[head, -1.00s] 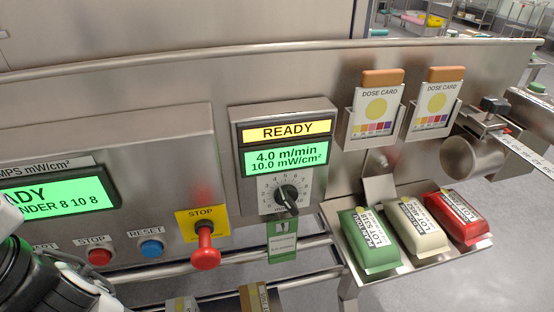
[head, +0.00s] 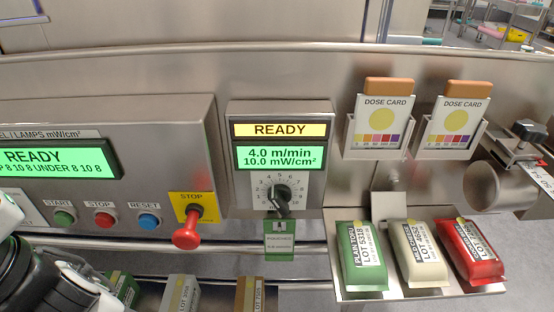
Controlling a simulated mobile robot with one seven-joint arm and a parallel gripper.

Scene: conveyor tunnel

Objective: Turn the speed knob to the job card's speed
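The black speed knob (head: 280,196) sits on a white numbered dial on the speed panel (head: 237,200). Its pointer is turned downward, slightly right. The display (head: 279,158) above it reads 4.0 m/min and 10.0 mW/cm², under a yellow READY strip (head: 280,130). A green-framed card (head: 279,240), possibly the job card, hangs just below the knob; its print is too small to read. Part of my arm (head: 35,285) shows at the lower left, well away from the knob. My gripper's fingers are not in view.
A red STOP pull knob (head: 187,238) juts out left of the speed panel. Green, red and blue buttons (head: 149,222) line the left cabinet. Two dose cards (head: 386,115) hang at right above a tray (head: 400,293) with green, cream and red packs. A rail runs below.

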